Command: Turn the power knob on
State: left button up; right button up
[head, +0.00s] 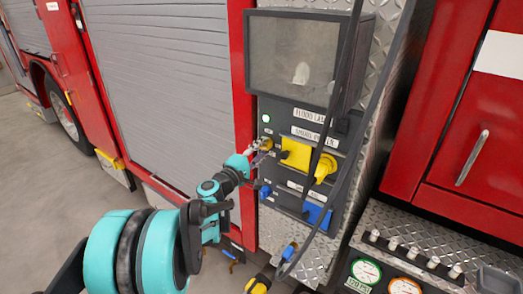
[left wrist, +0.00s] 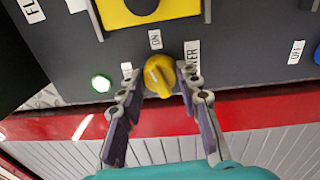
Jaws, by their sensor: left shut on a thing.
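The yellow power knob (left wrist: 158,76) is on the dark control panel (left wrist: 230,45), with an "ON" label beside it in the left wrist view. My left gripper (left wrist: 158,82) has one finger on each side of the knob and is shut on it. In the head view the same left gripper (head: 262,150) reaches the left edge of the panel, and its fingers partly hide the knob (head: 267,142). A round green lamp (left wrist: 101,83) near the knob looks lit.
Right of the knob in the head view are a yellow socket plate (head: 296,153) and a yellow plug (head: 325,168). Dark cables (head: 345,80) hang across the panel. A grey screen (head: 293,55) is above. A red cabinet (head: 450,120) stands to the right.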

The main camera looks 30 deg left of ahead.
pick_arm(q)
jog(key=shift+m, duration=1.7)
jog(key=shift+m+h, duration=0.3)
jog(key=o, duration=1.2)
jog(key=shift+c, duration=0.2)
jog(key=s, duration=1.2)
jog(key=shift+a+f, duration=0.4)
jog(key=shift+a, duration=0.05)
